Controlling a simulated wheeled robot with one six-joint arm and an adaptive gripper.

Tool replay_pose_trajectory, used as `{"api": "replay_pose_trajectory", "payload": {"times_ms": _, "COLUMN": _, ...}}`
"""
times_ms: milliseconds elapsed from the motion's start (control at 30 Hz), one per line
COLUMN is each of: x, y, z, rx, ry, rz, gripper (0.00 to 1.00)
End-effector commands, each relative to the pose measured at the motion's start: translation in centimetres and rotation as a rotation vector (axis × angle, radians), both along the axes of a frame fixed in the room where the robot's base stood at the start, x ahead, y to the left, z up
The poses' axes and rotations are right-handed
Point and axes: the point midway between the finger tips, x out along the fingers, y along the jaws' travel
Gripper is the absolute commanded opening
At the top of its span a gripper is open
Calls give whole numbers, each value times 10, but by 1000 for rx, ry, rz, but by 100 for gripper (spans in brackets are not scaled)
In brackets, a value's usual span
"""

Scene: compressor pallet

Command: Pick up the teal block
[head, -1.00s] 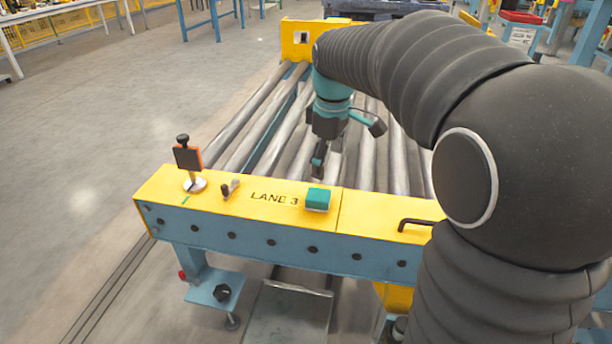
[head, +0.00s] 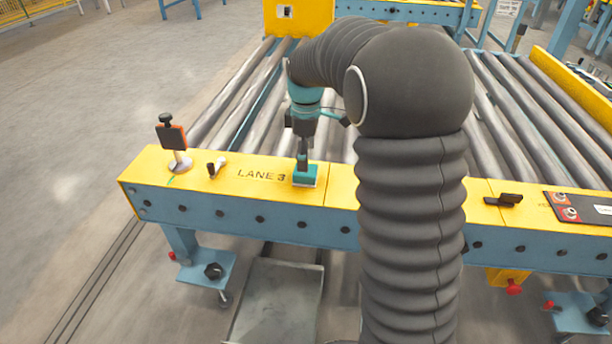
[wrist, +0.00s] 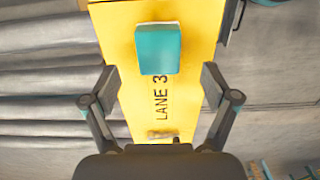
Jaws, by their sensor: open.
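The teal block (head: 306,177) sits on the yellow top of the conveyor's end beam (head: 235,195), just right of the "LANE 3" lettering. My gripper (head: 302,163) points down over the beam at the block and partly covers its back in the head view. In the wrist view the teal block (wrist: 158,50) lies ahead of my gripper (wrist: 159,88), centred sideways between the two spread fingers and beyond their tips. The fingers are open and empty. How high the fingertips are above the block is hard to tell.
An orange-and-black plate on a post (head: 172,140) stands at the beam's left end, with a small metal lever (head: 216,167) beside it. A black handle (head: 504,199) and a dark panel (head: 582,208) are further right. Grey rollers (head: 240,100) lie behind the beam.

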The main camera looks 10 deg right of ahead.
Motion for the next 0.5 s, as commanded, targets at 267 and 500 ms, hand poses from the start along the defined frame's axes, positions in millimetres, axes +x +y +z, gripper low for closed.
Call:
{"api": "replay_pose_trajectory", "payload": {"times_ms": 267, "x": 0, "y": 1, "z": -23, "rx": 1, "ry": 4, "rz": 0, "gripper": 86}}
{"api": "replay_pose_trajectory", "payload": {"times_ms": 500, "x": 2, "y": 1, "z": -52, "rx": 0, "ry": 2, "rz": 0, "gripper": 86}}
